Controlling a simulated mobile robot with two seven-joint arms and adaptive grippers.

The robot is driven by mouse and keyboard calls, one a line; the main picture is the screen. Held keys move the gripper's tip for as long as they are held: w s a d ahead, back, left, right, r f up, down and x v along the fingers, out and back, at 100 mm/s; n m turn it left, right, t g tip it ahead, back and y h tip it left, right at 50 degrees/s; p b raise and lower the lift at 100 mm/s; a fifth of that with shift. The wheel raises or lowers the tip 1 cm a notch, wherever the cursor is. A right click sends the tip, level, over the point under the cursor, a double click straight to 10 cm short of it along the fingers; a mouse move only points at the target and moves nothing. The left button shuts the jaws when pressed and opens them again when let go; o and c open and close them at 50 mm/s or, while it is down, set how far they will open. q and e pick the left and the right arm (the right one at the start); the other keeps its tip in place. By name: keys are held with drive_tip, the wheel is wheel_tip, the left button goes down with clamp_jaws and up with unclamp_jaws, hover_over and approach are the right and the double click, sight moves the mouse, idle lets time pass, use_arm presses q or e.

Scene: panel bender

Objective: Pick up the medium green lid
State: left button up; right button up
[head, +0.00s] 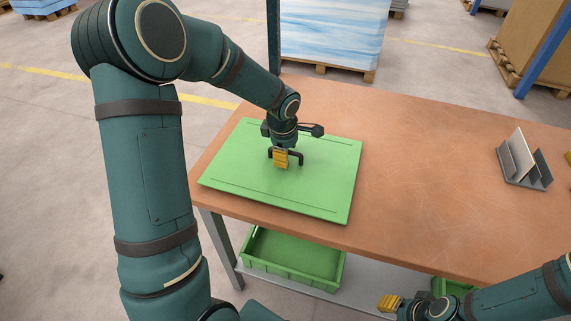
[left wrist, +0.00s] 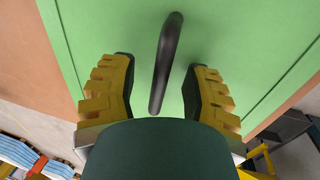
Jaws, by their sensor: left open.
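The green lid (head: 315,178) lies flat on the brown table, near its left end. A dark arched handle (head: 299,158) stands at the lid's middle. My left gripper (head: 281,160) is over the handle, pointing down. In the left wrist view the left gripper's yellow fingers (left wrist: 158,85) are open, one on each side of the handle (left wrist: 165,62), with gaps between. The lid (left wrist: 215,35) fills most of that view. My right gripper (head: 388,303) is at the bottom right of the head view, low by the table's front edge; its finger opening is not clear.
The brown table (head: 420,170) is clear to the right of the lid. A grey metal holder with upright plates (head: 525,165) stands at its right. A green crate (head: 293,256) sits on the shelf below. Wrapped pallet goods (head: 333,35) stand behind.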

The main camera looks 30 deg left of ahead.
use_arm(q)
clamp_jaws()
drive_tip(key=shift+r, duration=0.1)
